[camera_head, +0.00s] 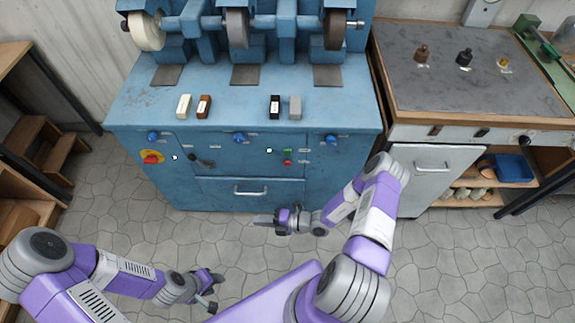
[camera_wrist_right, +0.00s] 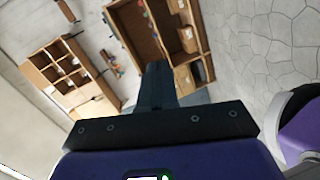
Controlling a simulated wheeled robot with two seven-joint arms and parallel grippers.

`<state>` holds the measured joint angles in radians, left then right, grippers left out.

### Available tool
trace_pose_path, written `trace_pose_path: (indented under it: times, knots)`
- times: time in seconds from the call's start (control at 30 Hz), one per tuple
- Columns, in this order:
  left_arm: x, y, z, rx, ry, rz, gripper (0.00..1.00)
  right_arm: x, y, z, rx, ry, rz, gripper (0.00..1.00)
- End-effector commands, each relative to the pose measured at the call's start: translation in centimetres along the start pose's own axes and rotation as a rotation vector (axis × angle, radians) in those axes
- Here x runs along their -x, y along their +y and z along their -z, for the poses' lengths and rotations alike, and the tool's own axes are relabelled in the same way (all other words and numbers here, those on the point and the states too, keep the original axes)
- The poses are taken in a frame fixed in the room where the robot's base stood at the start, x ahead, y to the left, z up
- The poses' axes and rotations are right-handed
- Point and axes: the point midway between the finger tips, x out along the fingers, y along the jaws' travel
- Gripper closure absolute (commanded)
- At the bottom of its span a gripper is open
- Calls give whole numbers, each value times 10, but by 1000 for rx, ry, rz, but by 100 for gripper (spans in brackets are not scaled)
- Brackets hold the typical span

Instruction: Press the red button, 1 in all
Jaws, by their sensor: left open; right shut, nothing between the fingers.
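A red mushroom button (camera_head: 151,159) sits on a yellow round plate at the left of the blue machine's front. A smaller red button (camera_head: 288,162) is right of centre on the same front, below a green one (camera_head: 287,151). My right gripper (camera_head: 262,220) is shut and empty, in front of the machine below the drawer, apart from both red buttons. Its closed fingers also show in the right wrist view (camera_wrist_right: 157,85). My left gripper (camera_head: 214,288) is open and empty, low over the floor. No button shows in the right wrist view.
The blue machine (camera_head: 150,110) carries grinding wheels, several small blocks, blue knobs and a drawer handle (camera_head: 250,192). A grey-topped bench (camera_head: 430,85) with small bottles stands at the right. Wooden shelves stand at the left. The tiled floor in front of the machine is clear.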

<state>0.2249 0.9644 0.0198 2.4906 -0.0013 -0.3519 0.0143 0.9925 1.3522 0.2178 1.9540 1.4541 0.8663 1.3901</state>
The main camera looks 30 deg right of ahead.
Motion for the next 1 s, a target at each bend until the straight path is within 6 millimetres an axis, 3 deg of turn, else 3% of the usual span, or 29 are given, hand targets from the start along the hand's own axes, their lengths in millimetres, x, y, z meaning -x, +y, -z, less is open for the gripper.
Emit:
trace_pose_path:
  times: [0.03, 0.1, 0.2, 0.3, 0.47, 0.8, 1.0]
  knots:
    - [-1, 0, 0, 0, 0, 0, 57, 10, -1, -29, -139, -126, -69, 100]
    - [-1, 0, 0, 0, 0, 0, 57, 26, -1, -64, -297, -268, -166, 100]
    - [-2, -1, 0, 0, 0, 0, 57, 50, -4, -100, -451, -415, -283, 100]
    - [-2, -1, 0, 0, 0, 0, 57, 67, -7, -120, -538, -503, -362, 100]
    - [-2, -1, 0, 0, 0, 0, 57, 79, -9, -132, -588, -555, -412, 100]
    - [-3, -1, 0, 0, 0, 0, 57, 78, -9, -133, -587, -553, -411, 100]
    - [-9, -4, 0, 0, 0, 0, 57, 76, -6, -149, -581, -552, -411, 100]
